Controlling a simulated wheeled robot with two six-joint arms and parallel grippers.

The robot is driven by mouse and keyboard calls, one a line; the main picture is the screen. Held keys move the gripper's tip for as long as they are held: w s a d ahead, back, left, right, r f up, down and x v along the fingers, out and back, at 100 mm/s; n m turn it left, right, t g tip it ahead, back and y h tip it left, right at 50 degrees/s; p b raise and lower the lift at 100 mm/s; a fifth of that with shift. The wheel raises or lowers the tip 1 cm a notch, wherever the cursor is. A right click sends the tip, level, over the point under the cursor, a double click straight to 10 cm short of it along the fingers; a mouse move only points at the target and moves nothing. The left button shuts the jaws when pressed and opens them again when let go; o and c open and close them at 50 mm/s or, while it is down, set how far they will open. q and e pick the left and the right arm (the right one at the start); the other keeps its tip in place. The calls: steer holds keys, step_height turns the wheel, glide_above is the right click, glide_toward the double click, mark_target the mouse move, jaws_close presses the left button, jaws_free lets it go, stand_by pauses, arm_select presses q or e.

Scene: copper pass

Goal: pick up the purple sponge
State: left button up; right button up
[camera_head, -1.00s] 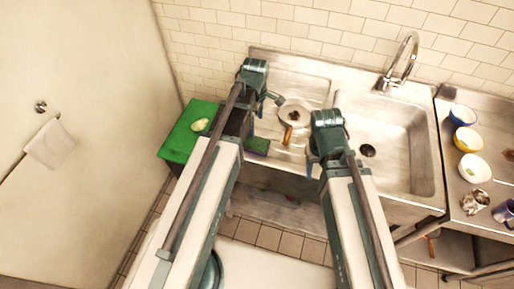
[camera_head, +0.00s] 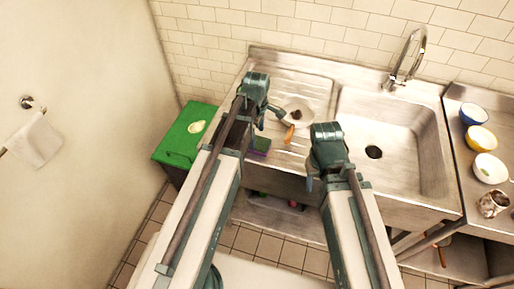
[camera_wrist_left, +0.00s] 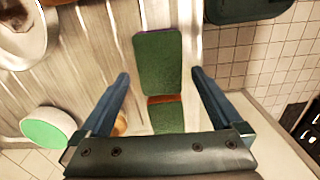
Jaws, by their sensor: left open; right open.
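The purple sponge (camera_head: 262,144) shows as a small purple patch at the front edge of the drainboard, partly hidden by my left gripper. In the left wrist view, a sponge with a green top and thin purple edge (camera_wrist_left: 157,62) lies between and beyond the fingertips. A second green block with an orange edge (camera_wrist_left: 166,117) lies nearer my palm and is partly hidden. My left gripper (camera_head: 264,126) is open, with nothing held; its fingers also show in the wrist view (camera_wrist_left: 161,74). My right gripper (camera_head: 311,183) is open in front of the sink, away from the sponge.
A pan (camera_head: 298,113) with a wooden handle lies on the drainboard (camera_head: 308,88). The sink basin (camera_head: 395,135) is right of it, with a tap (camera_head: 404,60) behind. A green bin (camera_head: 178,145) stands left. Bowls (camera_head: 481,137) stand on the right counter.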

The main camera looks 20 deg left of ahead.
mark_target(257, 142)
arm_select(q)
step_height(257, 142, down, 3)
steer(key=shift+f+b, duration=0.2)
steer(key=shift+b, duration=1.05)
steer(key=shift+r, duration=0.1)
steer(key=c, duration=1.2)
